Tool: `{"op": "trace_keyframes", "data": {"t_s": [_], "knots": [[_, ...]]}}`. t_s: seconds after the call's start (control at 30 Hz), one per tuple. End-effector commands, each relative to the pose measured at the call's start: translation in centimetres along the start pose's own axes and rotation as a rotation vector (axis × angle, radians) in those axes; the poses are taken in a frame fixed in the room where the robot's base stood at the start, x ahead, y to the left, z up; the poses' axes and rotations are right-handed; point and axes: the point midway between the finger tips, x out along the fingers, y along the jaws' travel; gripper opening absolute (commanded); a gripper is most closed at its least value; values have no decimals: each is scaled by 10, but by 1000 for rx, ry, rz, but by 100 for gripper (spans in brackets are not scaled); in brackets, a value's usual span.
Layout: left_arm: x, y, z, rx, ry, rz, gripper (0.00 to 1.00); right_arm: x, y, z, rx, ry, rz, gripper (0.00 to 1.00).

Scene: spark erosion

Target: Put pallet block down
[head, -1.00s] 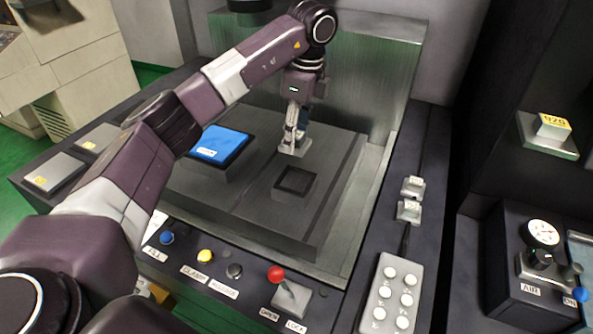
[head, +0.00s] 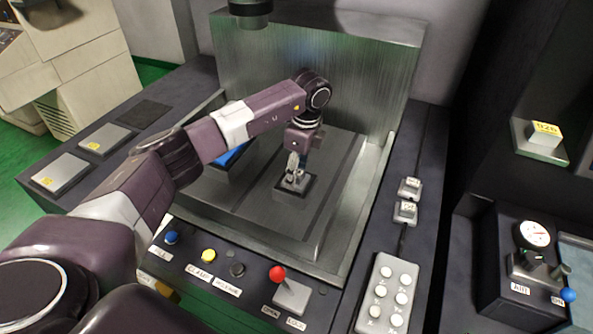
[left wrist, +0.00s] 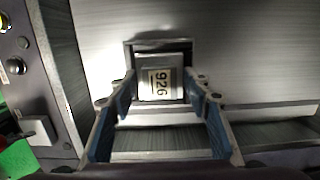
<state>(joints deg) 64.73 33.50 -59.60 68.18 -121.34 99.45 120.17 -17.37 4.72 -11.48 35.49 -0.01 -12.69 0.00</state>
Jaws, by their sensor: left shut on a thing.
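The pallet block (left wrist: 148,64) is a pale metal block with a label reading 926. My left gripper (left wrist: 160,88) is shut on it, one blue-padded finger on each side. In the left wrist view the block lies within the outline of a dark square socket (left wrist: 128,46); whether it touches the bottom cannot be told. In the head view my left gripper (head: 294,178) points down at this socket (head: 311,188) on the grey machine table (head: 262,212), and mostly hides the block. My right gripper is not in view.
A blue-topped block (head: 233,155) stands left of the socket, partly behind my arm. A red-knobbed lever (head: 278,274) and buttons line the front panel. A steel wall (head: 375,90) rises behind. Another yellow-labelled block (head: 545,134) sits on a right-hand shelf.

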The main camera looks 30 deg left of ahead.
Motion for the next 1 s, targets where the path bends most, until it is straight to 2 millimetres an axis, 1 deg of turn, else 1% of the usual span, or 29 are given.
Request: {"op": "trace_keyframes", "data": {"t_s": [0.17,0.2,0.33,0.57,0.67,0.73,0.87,1.0], "knots": [[3,-1,0,0,0,-2,0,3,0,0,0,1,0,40],[3,0,0,0,0,0,48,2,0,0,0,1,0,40],[2,0,0,0,0,0,62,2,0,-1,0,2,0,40],[2,0,0,-1,0,0,62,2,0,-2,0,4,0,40],[-2,0,0,-1,0,0,62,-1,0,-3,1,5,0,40],[-6,-1,0,-1,0,-3,62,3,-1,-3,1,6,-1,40],[-27,-2,0,-1,0,-6,62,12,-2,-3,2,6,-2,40],[-58,-2,0,-1,0,-6,62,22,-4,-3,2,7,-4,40]]}}
